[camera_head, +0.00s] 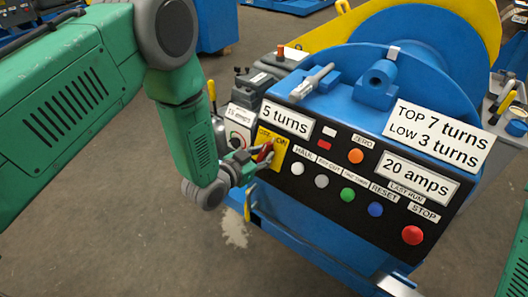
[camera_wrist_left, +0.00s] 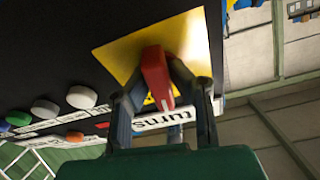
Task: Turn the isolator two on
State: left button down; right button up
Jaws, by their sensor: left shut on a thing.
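A red rotary switch handle (camera_head: 265,152) sits on a yellow plate (camera_head: 280,151) at the left end of the black control panel. The plate shows the word "ON". My left gripper (camera_head: 256,158) is at this switch. In the left wrist view its two fingers (camera_wrist_left: 163,82) are shut on the red handle (camera_wrist_left: 156,72), one on each side, in front of the yellow plate (camera_wrist_left: 195,38). The handle's pointing relative to the plate's marks cannot be read clearly. No label reading "isolator two" is legible. My right gripper is not in view.
The black panel (camera_head: 335,185) carries several coloured buttons, including a red stop button (camera_head: 412,235). A grey box (camera_head: 240,118) with a round dial stands left of the panel. A blue drum (camera_head: 425,55) rises behind. The floor at lower left is clear.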

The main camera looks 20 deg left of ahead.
pick_arm(q)
jog(key=m+h, duration=0.1)
jog(key=m, duration=0.3)
jog(key=shift+r+g+p, duration=0.15)
jog(key=shift+g+p, duration=0.15)
jog(key=shift+m+g+h, duration=0.3)
jog(key=shift+m+g, duration=0.1)
jog(key=shift+m, duration=1.7)
jog(key=c, duration=1.5)
grip_release()
jog(key=v, duration=1.2)
jog(key=shift+d, duration=0.1)
